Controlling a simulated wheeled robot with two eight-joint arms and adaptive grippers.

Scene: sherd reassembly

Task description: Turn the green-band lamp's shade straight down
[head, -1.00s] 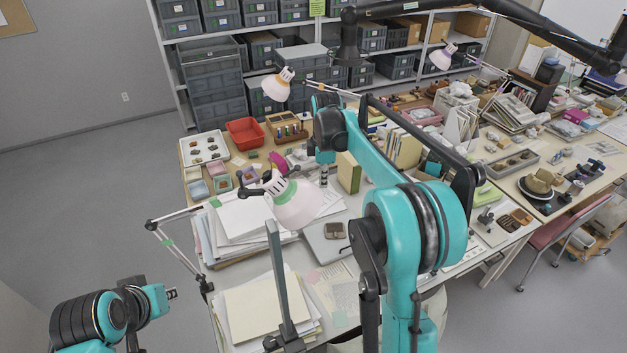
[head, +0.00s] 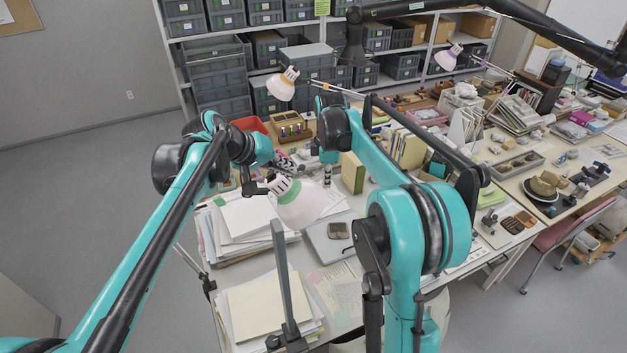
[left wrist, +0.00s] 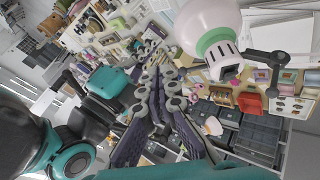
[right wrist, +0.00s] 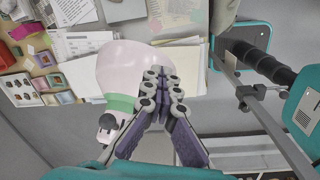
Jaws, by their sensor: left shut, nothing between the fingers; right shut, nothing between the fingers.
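The green-band lamp's shade (head: 301,208) is pale pink-white with a green band and a slotted white cap. It hangs tilted over the table, cap to the upper left, its wide end to the lower right. The shade also shows close in the left wrist view (left wrist: 203,22) and the right wrist view (right wrist: 128,70). My left gripper (head: 290,164) is shut and empty, just behind the cap; in its wrist view (left wrist: 160,75) the fingers are apart from the shade. My right gripper (right wrist: 163,78) is shut and empty. Its fingers overlap the shade in that view; I cannot tell whether they touch.
Paper stacks (head: 262,305) lie below and left of the lamp. A green-yellow book box (head: 352,172) stands behind it. An orange-band lamp (head: 282,85) and a purple-band lamp (head: 445,57) stand farther back. An upright grey post (head: 283,280) rises in front.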

